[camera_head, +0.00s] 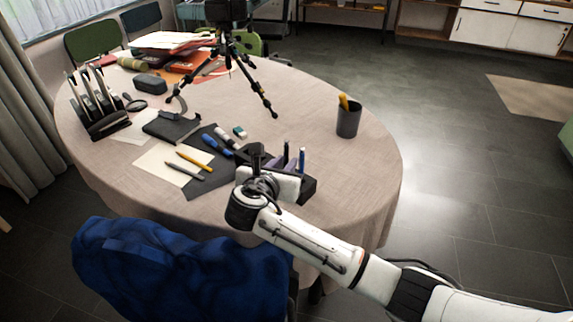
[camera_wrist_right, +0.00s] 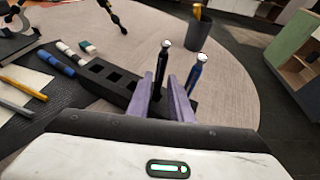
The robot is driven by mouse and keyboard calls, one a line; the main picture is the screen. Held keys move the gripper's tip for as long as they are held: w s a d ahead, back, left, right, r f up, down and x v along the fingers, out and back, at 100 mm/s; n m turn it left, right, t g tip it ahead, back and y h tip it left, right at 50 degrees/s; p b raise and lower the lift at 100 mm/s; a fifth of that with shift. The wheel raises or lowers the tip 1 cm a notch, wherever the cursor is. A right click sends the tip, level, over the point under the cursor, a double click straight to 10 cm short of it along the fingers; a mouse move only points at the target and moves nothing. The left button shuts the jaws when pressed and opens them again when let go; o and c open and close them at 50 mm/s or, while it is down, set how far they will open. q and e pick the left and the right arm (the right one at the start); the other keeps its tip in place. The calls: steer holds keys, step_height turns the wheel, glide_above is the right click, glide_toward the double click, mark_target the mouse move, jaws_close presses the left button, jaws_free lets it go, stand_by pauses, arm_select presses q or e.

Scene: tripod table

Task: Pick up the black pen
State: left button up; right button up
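The black pen (camera_wrist_right: 162,62) stands upright in a black slotted holder (camera_wrist_right: 118,82), its silver-tipped top up. In the head view it also shows just beyond my right gripper (camera_head: 284,166). In the right wrist view my right gripper (camera_wrist_right: 165,88) has its two purple fingers apart. The pen shows in the gap between them, nearer the left finger; a gap shows on its right, and its lower part is partly hidden. A blue pen (camera_wrist_right: 196,72) stands just right of the right finger. My left gripper is not in view.
A dark cup (camera_head: 348,121) with a yellow item stands to the right. Markers (camera_head: 212,143), pencils (camera_head: 194,161) and an eraser (camera_head: 240,132) lie left of the holder. A tripod (camera_head: 240,60) stands farther back. The tablecloth (camera_head: 315,95) between tripod and cup is clear.

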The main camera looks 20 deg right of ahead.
steer(key=b+x, duration=0.1)
steer(key=x, duration=0.5)
steer(key=shift+w+a+r, duration=0.1)
jaws_close()
